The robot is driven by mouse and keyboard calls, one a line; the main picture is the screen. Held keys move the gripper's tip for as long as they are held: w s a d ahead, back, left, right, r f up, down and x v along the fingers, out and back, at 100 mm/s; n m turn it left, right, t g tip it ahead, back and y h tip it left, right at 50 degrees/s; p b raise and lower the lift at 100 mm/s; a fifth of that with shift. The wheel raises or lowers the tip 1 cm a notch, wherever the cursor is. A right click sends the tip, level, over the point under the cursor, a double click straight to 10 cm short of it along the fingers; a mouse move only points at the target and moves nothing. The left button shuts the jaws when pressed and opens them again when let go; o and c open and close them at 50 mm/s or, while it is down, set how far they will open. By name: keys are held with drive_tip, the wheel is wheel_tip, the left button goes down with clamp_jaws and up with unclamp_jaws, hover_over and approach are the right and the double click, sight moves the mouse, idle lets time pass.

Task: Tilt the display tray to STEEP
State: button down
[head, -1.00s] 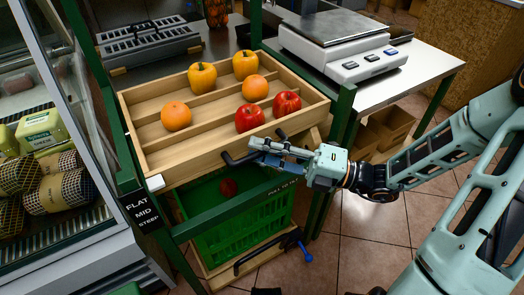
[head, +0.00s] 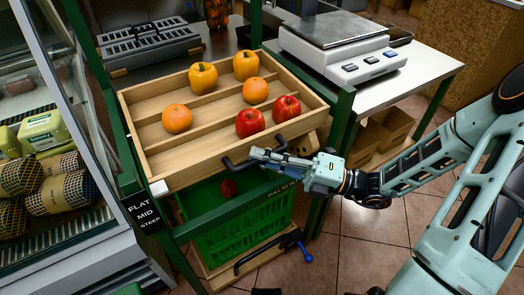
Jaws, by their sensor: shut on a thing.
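The wooden display tray (head: 215,164) sits in a green frame, its front edge tipped toward me. It holds yellow peppers, oranges and red apples between slats. A black bar handle (head: 233,164) runs along its front. My gripper (head: 262,156) is shut on this handle, hiding its middle part. A black label plate (head: 146,214) on the left post reads FLAT, MID, STEEP from top to bottom. A white pointer block (head: 158,188) at the tray's front left corner is just above the plate, nearest FLAT.
A green crate (head: 240,236) stands below the tray, with a red fruit (head: 228,187) visible inside. A weighing scale (head: 340,45) is on the counter at right. A glass-fronted display case (head: 75,110) is close at left. Tiled floor lies open at lower right.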

drive_tip(key=f, duration=0.1)
drive_tip(key=f+n+y+b, duration=0.1)
drive_tip(key=f, duration=0.1)
drive_tip(key=f+n+b, duration=0.1)
drive_tip(key=f, duration=0.1)
drive_tip(key=shift+w+a+f+g+y, duration=0.1)
drive_tip(key=shift+w+a+g+y, duration=0.2)
drive_tip(key=shift+w, duration=0.1)
drive_tip(key=shift+w+a+f+n+y+b, duration=0.1)
drive_tip(key=shift+w+f+n+y+b, duration=0.1)
drive_tip(key=shift+f+n+y+b, duration=0.35)
drive_tip(key=shift+h, duration=0.25)
drive_tip(key=c, duration=2)
unclamp_jaws()
drive_tip(key=shift+o, duration=0.2)
drive_tip(key=shift+g, duration=0.3)
drive_tip(key=v, duration=1.2)
